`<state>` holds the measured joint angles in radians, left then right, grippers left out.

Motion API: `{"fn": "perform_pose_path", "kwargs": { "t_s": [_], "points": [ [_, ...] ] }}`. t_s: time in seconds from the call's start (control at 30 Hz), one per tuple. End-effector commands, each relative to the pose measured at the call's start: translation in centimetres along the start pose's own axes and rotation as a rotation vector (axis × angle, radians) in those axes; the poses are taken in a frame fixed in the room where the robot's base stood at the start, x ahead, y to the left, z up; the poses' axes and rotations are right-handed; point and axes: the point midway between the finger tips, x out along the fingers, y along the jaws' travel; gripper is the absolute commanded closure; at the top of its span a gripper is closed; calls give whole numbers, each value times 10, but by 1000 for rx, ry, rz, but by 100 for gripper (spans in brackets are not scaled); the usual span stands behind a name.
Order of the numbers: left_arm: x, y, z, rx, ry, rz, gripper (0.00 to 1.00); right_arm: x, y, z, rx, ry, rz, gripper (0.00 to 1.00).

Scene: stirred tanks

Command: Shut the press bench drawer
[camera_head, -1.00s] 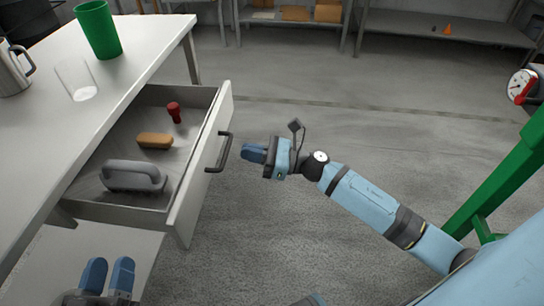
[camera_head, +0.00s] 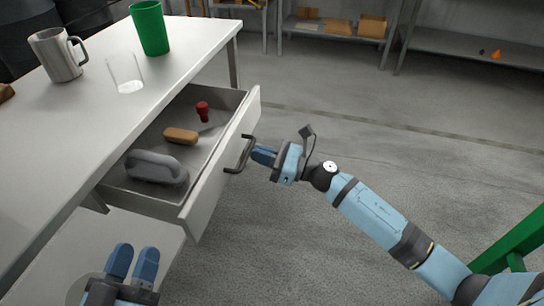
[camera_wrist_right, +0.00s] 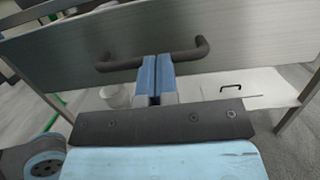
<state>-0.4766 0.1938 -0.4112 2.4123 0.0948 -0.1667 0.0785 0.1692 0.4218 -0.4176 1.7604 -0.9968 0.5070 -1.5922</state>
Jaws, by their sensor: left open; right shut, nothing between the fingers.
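The press bench drawer (camera_head: 222,165) is pulled out from under the white bench top (camera_head: 85,120). Its dark bar handle (camera_head: 241,155) is on the outer face. Inside lie a grey handled tool (camera_head: 155,168), a tan block (camera_head: 181,136) and a red knobbed piece (camera_head: 203,111). My right gripper (camera_head: 262,155) is shut and empty, with its blue fingertips close to the handle. In the right wrist view the fingertips (camera_wrist_right: 156,62) overlap the middle of the handle (camera_wrist_right: 190,54); I cannot tell whether they touch. My left gripper (camera_head: 133,258) is open and empty, in front of the bench.
On the bench stand a metal mug (camera_head: 58,55), a clear glass (camera_head: 126,73) and a green cup (camera_head: 150,28). Shelves with boxes (camera_head: 340,26) stand at the back. A green frame (camera_head: 510,245) is at lower right.

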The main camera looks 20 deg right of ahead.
Motion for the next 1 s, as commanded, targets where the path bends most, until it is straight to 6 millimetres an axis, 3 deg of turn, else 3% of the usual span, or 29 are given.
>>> {"fn": "perform_pose_path", "kwargs": {
  "t_s": [0.2, 0.6, 0.8, 1.0],
  "points": [
    [3, 6, -6, -10, 47, 27, 57, 56, 0, -12, -1, -4, 2, 100],
    [-1, -2, 36, -14, -99, 30, 57, 157, 0, -33, -2, -2, 1, 100],
    [-2, -5, 53, -14, -158, 35, 57, 190, 0, -40, -1, -1, 1, 100],
    [-4, -6, 62, -16, -193, 38, 57, 208, 0, -42, -1, -1, 1, 100]
  ]
}}
